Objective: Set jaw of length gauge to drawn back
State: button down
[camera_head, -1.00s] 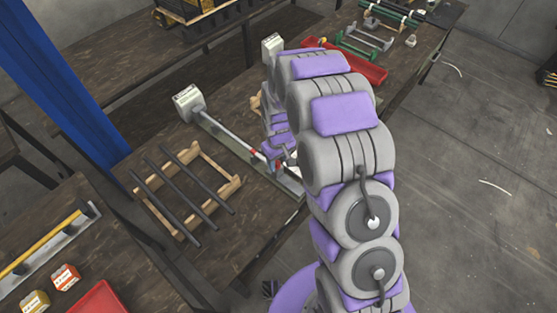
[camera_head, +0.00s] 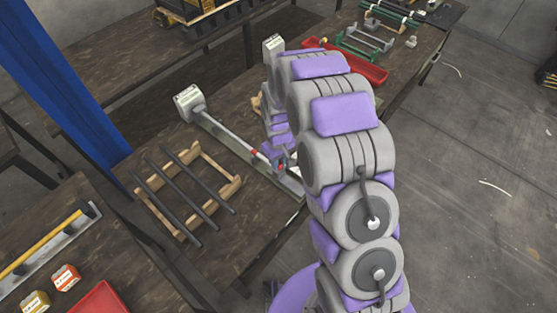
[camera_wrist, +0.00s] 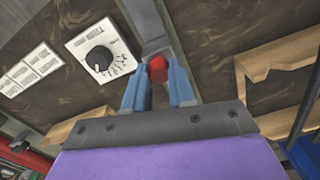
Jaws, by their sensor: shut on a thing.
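The length gauge (camera_head: 232,138) lies on the bench, a long rail with a thin light rod and a pale box (camera_head: 189,100) at its far left end. A small red mark (camera_head: 255,152) shows on the rod. My gripper (camera_head: 279,168) is at the gauge's near right end, partly hidden by my arm. In the wrist view its blue fingers (camera_wrist: 158,88) are closed on either side of a red knob (camera_wrist: 158,69), in front of a grey bar (camera_wrist: 153,25). The jaw's exact position along the rail is hard to tell.
A wooden rack with dark rods (camera_head: 188,192) stands left of the gauge. In the wrist view a dial box (camera_wrist: 104,58) and wooden pieces (camera_wrist: 85,118) lie to the left. A red tray (camera_head: 365,68) is farther back. A blue post (camera_head: 65,85) stands at left.

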jog(key=s+d+p, duration=0.1)
jog(key=s+d, duration=0.3)
jog(key=shift+s+d+p, duration=0.25)
jog(key=shift+s+p, duration=0.1)
jog(key=shift+s+f, duration=0.1)
jog(key=shift+s, duration=0.05)
jog(key=c, duration=1.1)
grip_release()
jog(key=shift+s+d, duration=0.1)
jog(key=shift+d, duration=0.1)
jog(key=shift+c, duration=0.2)
jog(key=shift+o, duration=1)
jog(key=shift+d, duration=0.1)
